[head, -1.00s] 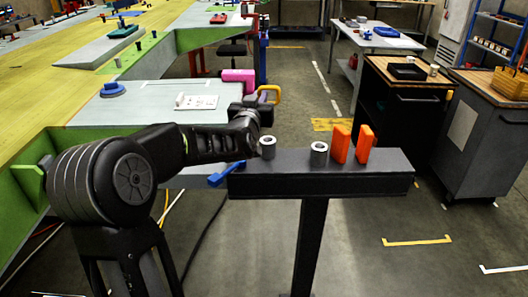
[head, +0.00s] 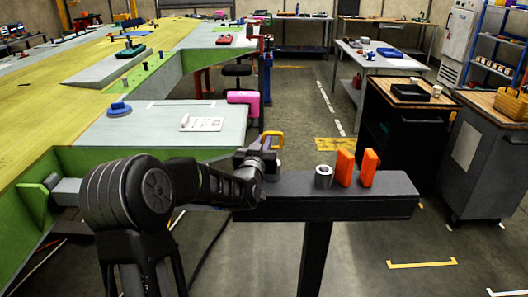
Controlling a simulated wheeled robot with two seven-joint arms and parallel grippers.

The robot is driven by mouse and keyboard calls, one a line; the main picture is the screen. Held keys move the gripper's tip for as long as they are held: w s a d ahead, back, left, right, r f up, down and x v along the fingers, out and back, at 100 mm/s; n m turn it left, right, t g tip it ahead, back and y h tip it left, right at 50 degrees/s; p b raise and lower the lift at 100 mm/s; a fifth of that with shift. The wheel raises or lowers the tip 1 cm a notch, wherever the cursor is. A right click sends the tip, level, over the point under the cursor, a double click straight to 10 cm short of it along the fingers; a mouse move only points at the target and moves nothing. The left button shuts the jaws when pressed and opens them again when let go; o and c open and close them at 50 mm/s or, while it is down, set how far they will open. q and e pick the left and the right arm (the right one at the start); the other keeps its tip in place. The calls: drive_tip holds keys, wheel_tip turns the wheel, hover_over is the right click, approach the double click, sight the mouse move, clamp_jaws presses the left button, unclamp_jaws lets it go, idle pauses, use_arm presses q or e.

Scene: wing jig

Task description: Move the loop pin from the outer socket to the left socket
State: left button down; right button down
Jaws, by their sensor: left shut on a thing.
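The loop pin (head: 278,136) shows as a yellow loop at my left gripper (head: 263,149). The gripper is shut on it, low over the left end of the dark bar (head: 350,205). The left socket (head: 273,174), a grey ring on the bar, is directly below and mostly hidden by the gripper. I cannot tell whether the pin's lower end is inside it. Another grey socket (head: 323,177) with a dark hole stands to the right, with nothing in it. My right gripper is not in view.
Two orange upright blocks (head: 345,167) (head: 368,167) stand on the bar right of the sockets. A pale green-edged bench (head: 150,128) with a pink item (head: 243,98) lies behind left. Dark cabinets (head: 405,125) stand at the right. The floor between is clear.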

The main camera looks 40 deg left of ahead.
use_arm(q)
wheel_tip(320, 180, down, 3)
drive_tip(key=shift+f+p, duration=0.1)
drive_tip(key=shift+p, duration=0.2)
drive_tip(key=shift+f+b, duration=0.3)
drive_tip(key=shift+b, duration=0.25)
drive_tip(key=c, duration=1.5)
unclamp_jaws()
